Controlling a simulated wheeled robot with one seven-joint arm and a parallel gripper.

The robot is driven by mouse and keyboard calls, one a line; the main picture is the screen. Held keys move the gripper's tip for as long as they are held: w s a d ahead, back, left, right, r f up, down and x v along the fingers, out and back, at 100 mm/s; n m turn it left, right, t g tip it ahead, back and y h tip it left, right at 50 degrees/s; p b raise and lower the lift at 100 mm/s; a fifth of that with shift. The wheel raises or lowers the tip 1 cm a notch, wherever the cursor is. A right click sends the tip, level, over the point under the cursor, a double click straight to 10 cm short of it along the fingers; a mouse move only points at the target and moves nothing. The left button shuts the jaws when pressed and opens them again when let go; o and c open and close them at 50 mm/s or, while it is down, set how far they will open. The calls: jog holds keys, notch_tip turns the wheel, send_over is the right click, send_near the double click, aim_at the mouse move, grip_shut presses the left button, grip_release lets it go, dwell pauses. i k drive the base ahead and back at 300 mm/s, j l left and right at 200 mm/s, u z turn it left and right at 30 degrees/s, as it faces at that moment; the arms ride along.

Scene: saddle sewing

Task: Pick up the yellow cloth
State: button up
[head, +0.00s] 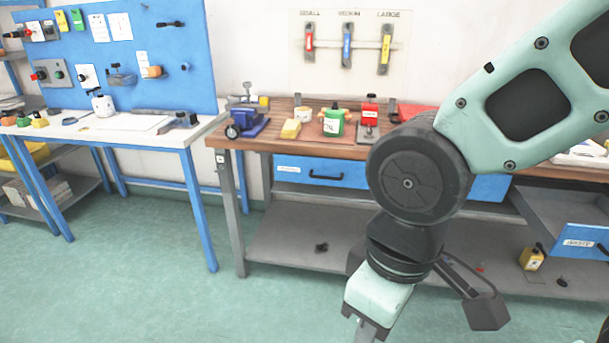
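A red-topped grey item (369,115) stands right of the can. My arm hides part of the bench. A blue drawer (572,222) juts out at right, above a lower shelf (310,248). A white-topped table (110,131) stands left. The green floor in front is clear.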

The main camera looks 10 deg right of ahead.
aim_at(292, 128)
jog(key=i+u, duration=0.2)
jog(key=i, duration=0.85)
jog(key=i+l+u, duration=0.15)
jog(key=i, duration=0.95)
